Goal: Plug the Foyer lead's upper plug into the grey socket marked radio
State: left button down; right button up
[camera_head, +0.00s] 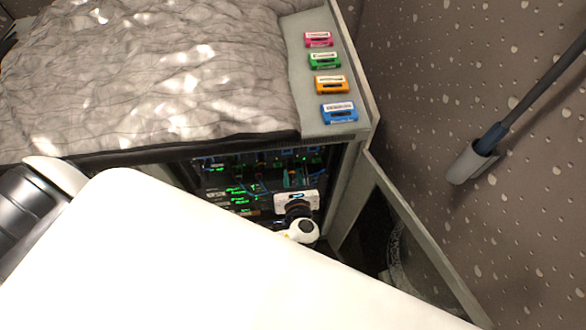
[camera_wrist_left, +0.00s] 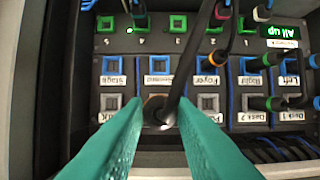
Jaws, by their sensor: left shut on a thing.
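My left gripper (camera_wrist_left: 160,108) has its two teal fingers closed around a dark plug (camera_wrist_left: 159,112) with an orange-brown ring. A black lead (camera_wrist_left: 186,60) runs up from it across the panel. The plug is in front of the grey socket row. The socket behind it and its label are hidden, so I cannot tell whether it is seated, nor read a radio label. Grey sockets show at left (camera_wrist_left: 108,104) and right (camera_wrist_left: 208,102) of the fingers. The blue socket labelled Foyer (camera_wrist_left: 209,64) is above. In the head view, the gripper (camera_head: 297,180) reaches into the rack.
Green sockets (camera_wrist_left: 177,23) line the panel's top. Plugged leads crowd its right side, including a green-tipped plug (camera_wrist_left: 273,103). Rack walls and an open door (camera_head: 420,240) bound the opening. Several coloured labelled blocks, including a blue one (camera_head: 339,112), lie on the top.

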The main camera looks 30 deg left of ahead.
aim_at(291, 164)
pick_arm(q)
jog(key=shift+w+a, duration=0.2)
jog(key=shift+w, duration=0.1)
jog(key=shift+w, duration=0.1)
jog(key=shift+w+a, duration=0.75)
jog(key=shift+w, duration=0.3)
jog(key=shift+w+a, duration=0.7)
jog(key=shift+w, duration=0.3)
dwell(0.6)
jog(key=shift+w+a, duration=0.6)
jog(key=shift+w, duration=0.25)
dwell(0.9)
jog(key=shift+w+r, duration=0.1)
dwell(0.4)
jog(key=c, duration=1.4)
grip_release()
jog(key=shift+o, duration=1.4)
jog(key=shift+a, duration=0.1)
